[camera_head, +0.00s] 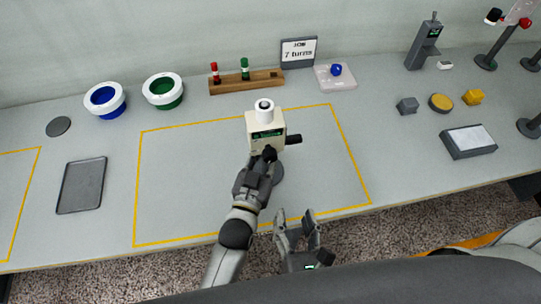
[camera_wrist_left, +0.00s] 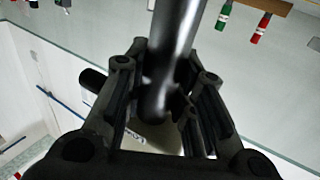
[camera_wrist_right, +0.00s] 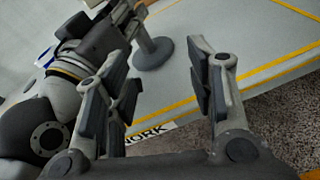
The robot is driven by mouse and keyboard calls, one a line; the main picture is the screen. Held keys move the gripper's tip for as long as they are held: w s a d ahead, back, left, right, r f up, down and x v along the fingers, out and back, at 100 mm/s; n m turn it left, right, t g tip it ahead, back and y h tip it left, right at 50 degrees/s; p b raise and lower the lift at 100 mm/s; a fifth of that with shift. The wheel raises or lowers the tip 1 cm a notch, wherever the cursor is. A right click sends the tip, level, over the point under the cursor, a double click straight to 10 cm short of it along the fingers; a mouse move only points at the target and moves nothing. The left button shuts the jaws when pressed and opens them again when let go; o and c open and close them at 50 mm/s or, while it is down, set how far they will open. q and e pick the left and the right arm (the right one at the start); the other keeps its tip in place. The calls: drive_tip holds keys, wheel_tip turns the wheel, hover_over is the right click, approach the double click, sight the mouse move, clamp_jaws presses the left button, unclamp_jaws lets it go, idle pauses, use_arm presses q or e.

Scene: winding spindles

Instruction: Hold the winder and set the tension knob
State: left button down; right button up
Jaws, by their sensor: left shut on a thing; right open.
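The winder (camera_head: 258,138) stands in the yellow-outlined area: a cream body with a green display, a white cylinder on top and a round grey base (camera_head: 279,174). A black knob (camera_head: 293,139) sticks out of its right side; whether this is the tension knob I cannot tell. My left gripper (camera_head: 264,160) is shut on the winder's dark post (camera_wrist_left: 165,85), just below the body; the post and base also show in the right wrist view (camera_wrist_right: 153,52). My right gripper (camera_head: 297,218) is open and empty, near the table's front edge and apart from the winder.
A wooden rack (camera_head: 247,82) with red and green spindles, a sign reading 7 turns (camera_head: 298,52) and a clear tray (camera_head: 343,81) with a blue ball stand behind. The outlined area is otherwise clear.

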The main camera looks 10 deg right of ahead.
drive_tip(key=t+y, duration=0.1)
drive_tip(key=t, duration=0.1)
approach(271, 160)
drive_tip(key=s, duration=0.2)
drive_tip(key=w, duration=0.1)
drive_tip(key=shift+n, duration=0.4)
drive_tip(key=w, duration=1.1)
drive_tip(key=shift+w+f, duration=0.1)
drive_tip(key=shift+f, duration=0.05)
drive_tip(key=c, duration=1.1)
drive_tip(key=shift+o, duration=0.2)
